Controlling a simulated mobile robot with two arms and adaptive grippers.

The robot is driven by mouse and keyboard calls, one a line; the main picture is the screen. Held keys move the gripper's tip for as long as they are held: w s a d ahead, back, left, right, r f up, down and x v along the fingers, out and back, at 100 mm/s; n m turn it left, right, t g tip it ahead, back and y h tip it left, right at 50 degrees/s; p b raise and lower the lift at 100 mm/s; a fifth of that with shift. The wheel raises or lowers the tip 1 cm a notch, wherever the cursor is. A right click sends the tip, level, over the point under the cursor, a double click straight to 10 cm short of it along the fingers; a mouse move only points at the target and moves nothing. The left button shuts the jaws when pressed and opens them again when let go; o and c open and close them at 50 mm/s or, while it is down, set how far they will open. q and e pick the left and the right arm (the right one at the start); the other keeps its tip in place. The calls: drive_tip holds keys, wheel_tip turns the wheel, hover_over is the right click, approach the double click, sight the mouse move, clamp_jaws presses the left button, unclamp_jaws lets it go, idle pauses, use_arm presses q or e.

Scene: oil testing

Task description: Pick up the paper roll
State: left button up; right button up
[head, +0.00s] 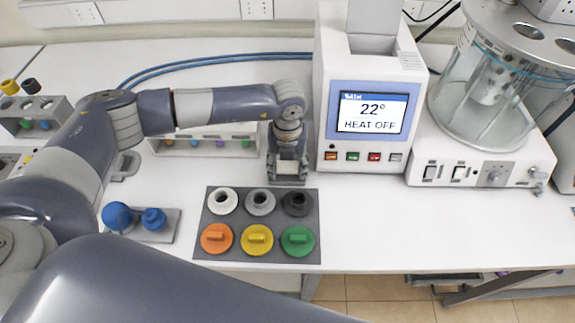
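My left gripper (288,168) points down over the white bench, just left of the display machine and behind the grey mat. Its fingers stand apart. A small pale patch shows between them, above a dark grey base (288,182). I cannot tell whether this patch is the paper roll or bare bench, or whether the fingers touch anything. No paper roll can be made out for certain elsewhere. My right gripper is not in view.
A grey mat (207,248) holds several coloured caps and round fittings. The display machine (325,110) and a glass-vessel apparatus (485,85) stand to the right. A tray with blue parts (117,215) lies at left, a rack (240,150) behind. The bench's front right is clear.

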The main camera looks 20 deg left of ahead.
use_arm(q)
drive_tip(key=c, duration=0.5)
drive_tip(key=shift+c, duration=0.2)
drive_tip(key=shift+r, duration=0.15)
drive_tip(key=shift+r+b, duration=0.2)
drive_tip(key=shift+b, duration=0.1)
wheel_tip(320, 180, up, 2)
drive_tip(key=shift+w+r+b, duration=0.1)
drive_tip(key=shift+b, duration=0.75)
drive_tip(key=s+d+b, duration=0.1)
drive_tip(key=s, duration=0.4)
drive_tip(key=s+d+r+b, duration=0.1)
drive_tip(key=s+d+b, duration=0.1)
drive_tip(key=s, duration=0.3)
drive_tip(key=s+d+r+b, duration=0.1)
drive_tip(key=s+b, duration=0.1)
drive_tip(key=s, duration=0.3)
drive_tip(key=shift+s+d, duration=0.2)
drive_tip(key=shift+s, duration=0.05)
drive_tip(key=shift+r, duration=0.1)
drive_tip(key=shift+r, duration=0.1)
drive_tip(key=shift+r+p, duration=0.3)
drive_tip(key=shift+r, duration=0.55)
